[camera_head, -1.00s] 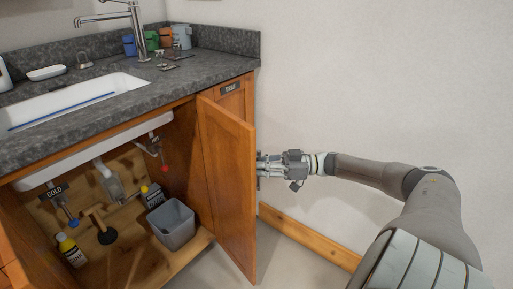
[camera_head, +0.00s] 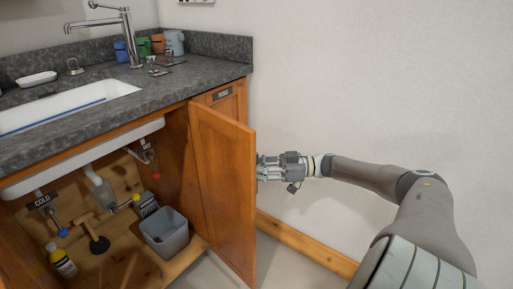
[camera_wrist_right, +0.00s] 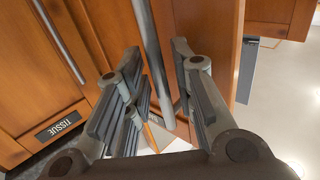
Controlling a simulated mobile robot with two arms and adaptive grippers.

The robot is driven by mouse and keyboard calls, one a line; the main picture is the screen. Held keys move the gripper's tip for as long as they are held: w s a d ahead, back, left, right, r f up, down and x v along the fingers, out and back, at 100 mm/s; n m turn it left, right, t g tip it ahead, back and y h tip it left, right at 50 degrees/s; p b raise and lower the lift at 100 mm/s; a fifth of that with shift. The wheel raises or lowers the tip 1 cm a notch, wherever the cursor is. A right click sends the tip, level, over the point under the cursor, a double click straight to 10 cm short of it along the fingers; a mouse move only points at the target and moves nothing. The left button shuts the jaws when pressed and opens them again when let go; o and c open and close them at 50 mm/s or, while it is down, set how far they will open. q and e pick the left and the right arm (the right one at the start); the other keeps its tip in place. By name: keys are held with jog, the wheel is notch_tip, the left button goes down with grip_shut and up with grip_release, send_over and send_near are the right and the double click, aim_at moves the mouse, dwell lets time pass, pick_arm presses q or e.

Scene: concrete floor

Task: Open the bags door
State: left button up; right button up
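A wooden cabinet door (camera_head: 224,190) under the sink stands swung outward, showing its inner face in the head view. My right gripper (camera_head: 262,168) is behind this door, on its outer side, and the door's edge hides its fingertips. In the right wrist view the gripper (camera_wrist_right: 158,75) has its fingers apart on either side of a vertical metal bar handle (camera_wrist_right: 152,50). I see a gap between the fingers and the bar. A small label (camera_head: 222,95) on the cabinet front is too small to read surely. My left gripper is out of view.
The open cabinet holds a grey bin (camera_head: 166,233), a plunger (camera_head: 99,243), bottles and pipes. A grey counter (camera_head: 180,83) with a sink is above. The white wall (camera_head: 370,90) stands close beside my right arm.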

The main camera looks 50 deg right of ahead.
dwell(0.3)
jog(key=v, duration=1.2)
dwell(0.3)
